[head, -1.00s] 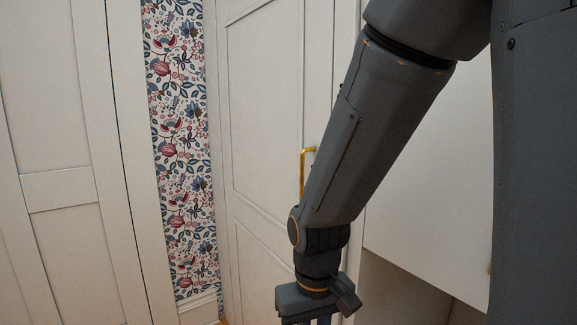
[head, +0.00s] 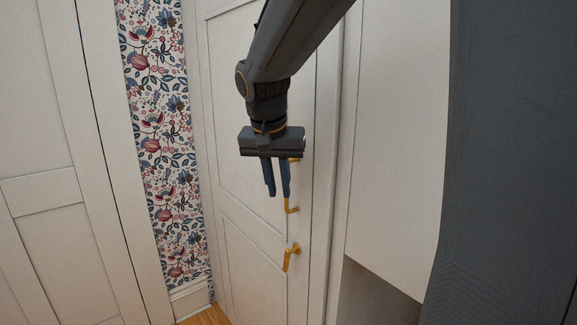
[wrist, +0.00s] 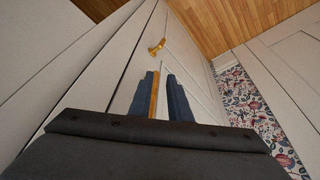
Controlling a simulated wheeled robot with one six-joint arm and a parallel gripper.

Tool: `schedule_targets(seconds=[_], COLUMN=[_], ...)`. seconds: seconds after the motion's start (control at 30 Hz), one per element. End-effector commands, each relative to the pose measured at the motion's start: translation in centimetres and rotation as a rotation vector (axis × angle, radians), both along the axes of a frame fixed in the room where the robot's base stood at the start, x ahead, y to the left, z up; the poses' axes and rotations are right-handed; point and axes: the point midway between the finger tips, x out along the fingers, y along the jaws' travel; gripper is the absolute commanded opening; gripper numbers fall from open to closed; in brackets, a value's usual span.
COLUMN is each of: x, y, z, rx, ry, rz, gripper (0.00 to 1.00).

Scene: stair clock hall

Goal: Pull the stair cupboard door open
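The cream panelled door (head: 240,120) carries a tall brass bar handle (head: 291,209) near its right edge. The door looks shut. My gripper (head: 277,193) points down in front of the handle, its two dark blue fingers apart and covering part of the bar. In the wrist view the handle (wrist: 154,96) runs between the fingers of my gripper (wrist: 158,74), close beside the left one. I cannot tell whether that finger touches it. A smaller brass lever or latch (head: 291,257) sits below the handle, and it also shows in the wrist view (wrist: 157,46).
A strip of floral wallpaper (head: 160,130) stands left of the door, with another cream panelled surface (head: 40,130) further left. A pale panel (head: 400,150) with a dark opening (head: 375,300) under it is on the right. Wooden floor (wrist: 225,22) shows beyond the door's foot.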

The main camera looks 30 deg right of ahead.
Motion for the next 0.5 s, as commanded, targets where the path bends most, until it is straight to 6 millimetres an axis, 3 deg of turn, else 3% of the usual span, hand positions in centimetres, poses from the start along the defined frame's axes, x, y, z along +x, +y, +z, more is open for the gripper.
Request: schedule_targets(seconds=[0.03, 0.1, 0.2, 0.33, 0.5], x=[0.5, 1.0, 1.4, 1.7, 2.4], y=[-0.6, -1.2, -1.7, -2.1, -2.8], z=[2.5, 4.2, 5.2, 4.4, 1.9], rx=[-0.007, -0.013, -0.018, -0.019, -0.019], ry=[-0.025, -0.05, -0.067, -0.069, -0.066], rz=[-0.041, -0.086, -0.121, -0.131, -0.129], gripper=[0.17, 0.17, 0.17, 0.17, 0.17])
